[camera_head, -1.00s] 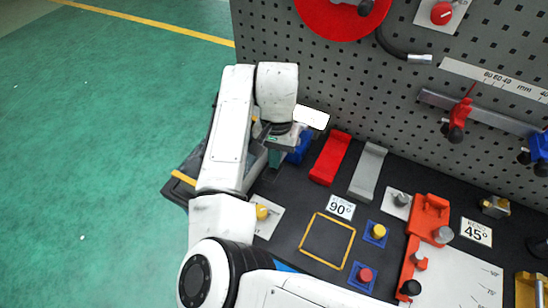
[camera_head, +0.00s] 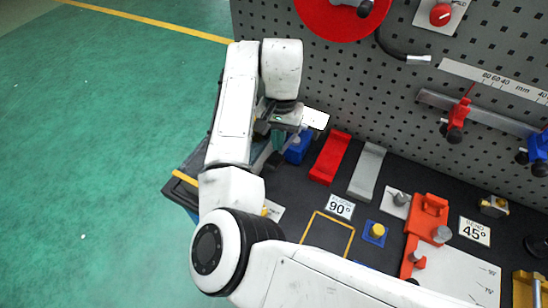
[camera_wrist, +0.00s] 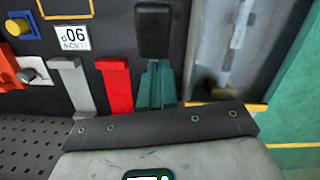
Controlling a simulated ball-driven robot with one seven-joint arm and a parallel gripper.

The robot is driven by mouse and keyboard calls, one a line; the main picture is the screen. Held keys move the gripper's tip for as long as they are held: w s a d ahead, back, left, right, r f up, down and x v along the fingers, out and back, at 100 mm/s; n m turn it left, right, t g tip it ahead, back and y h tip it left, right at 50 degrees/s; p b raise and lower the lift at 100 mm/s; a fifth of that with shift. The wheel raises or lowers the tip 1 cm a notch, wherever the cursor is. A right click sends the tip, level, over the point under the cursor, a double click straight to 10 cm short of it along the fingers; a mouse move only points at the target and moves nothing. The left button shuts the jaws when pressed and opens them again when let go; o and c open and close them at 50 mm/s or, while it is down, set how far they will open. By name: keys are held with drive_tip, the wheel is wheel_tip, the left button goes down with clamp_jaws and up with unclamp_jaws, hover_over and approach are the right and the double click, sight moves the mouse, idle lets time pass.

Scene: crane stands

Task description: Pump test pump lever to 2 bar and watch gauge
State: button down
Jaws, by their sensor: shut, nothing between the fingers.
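My gripper (camera_head: 278,140) is shut and empty above the left end of the dark bench. Its teal fingers with a dark tip (camera_wrist: 154,85) show in the wrist view. A blurred grey tray-like unit (camera_wrist: 262,30) lies to their right, with a pale bar inside; I cannot tell for sure whether this is the test pump and its lever. The fingers look apart from it. In the head view my arm hides most of that area. A white plate (camera_head: 315,118) stands by a blue block (camera_head: 298,149) beside the gripper; no gauge reading is legible.
A red channel block (camera_head: 330,157) and a grey one (camera_head: 367,171) lie right of the gripper. A perforated panel (camera_head: 390,90) rises behind. A red angle fixture (camera_head: 428,214) stands farther right. Green floor (camera_head: 90,150) is open at left.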

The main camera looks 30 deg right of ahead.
wheel_tip(320, 180, up, 9)
drive_tip(key=shift+w+d+f+b, duration=0.2)
drive_tip(key=shift+w+d+b, duration=0.1)
drive_tip(key=shift+d, duration=0.05)
idle(0.9)
